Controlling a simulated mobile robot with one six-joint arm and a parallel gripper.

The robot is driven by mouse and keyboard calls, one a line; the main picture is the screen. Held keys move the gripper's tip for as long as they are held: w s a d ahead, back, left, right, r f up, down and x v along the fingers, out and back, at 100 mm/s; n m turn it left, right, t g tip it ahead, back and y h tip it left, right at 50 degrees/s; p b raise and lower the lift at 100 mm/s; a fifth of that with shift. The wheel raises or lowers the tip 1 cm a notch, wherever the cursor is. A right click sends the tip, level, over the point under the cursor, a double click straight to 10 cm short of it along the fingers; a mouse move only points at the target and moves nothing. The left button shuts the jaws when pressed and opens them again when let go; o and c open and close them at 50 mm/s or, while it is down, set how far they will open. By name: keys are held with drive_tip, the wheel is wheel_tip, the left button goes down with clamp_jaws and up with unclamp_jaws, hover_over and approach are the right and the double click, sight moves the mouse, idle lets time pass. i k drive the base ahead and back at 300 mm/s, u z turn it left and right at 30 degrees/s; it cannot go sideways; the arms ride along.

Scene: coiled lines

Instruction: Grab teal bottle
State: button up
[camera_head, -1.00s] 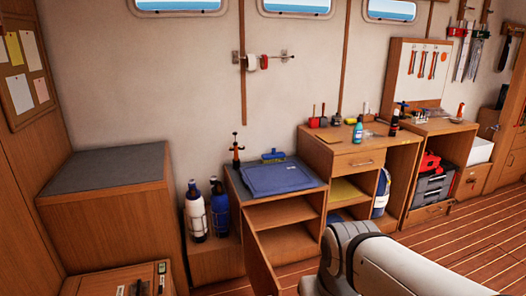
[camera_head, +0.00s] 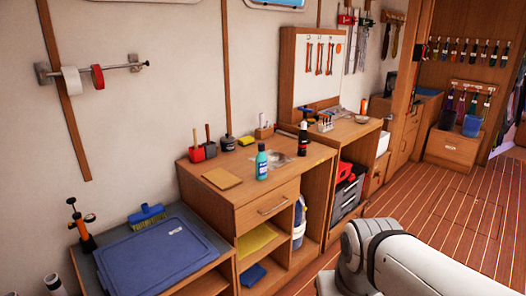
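The teal bottle (camera_head: 262,162) stands upright on top of the wooden cabinet with a drawer (camera_head: 262,204), near the middle of the head view. Part of my arm shows at the lower right, apart from the bottle. My gripper is not in view.
Near the bottle are a tan pad (camera_head: 221,178), a black bottle (camera_head: 302,140), red and black pots (camera_head: 203,148) and a clear crumpled item (camera_head: 275,157). A blue lid (camera_head: 152,254) lies on the lower cabinet at left. Open plank floor (camera_head: 440,206) lies at right.

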sight(261, 160)
drive_tip(key=u, duration=0.2)
drive_tip(key=i, duration=1.75)
drive_tip(key=u, duration=0.55)
drive_tip(key=k, duration=0.75)
drive_tip(key=u, duration=0.15)
drive_tip(key=i, duration=0.85)
drive_tip(key=z, duration=0.1)
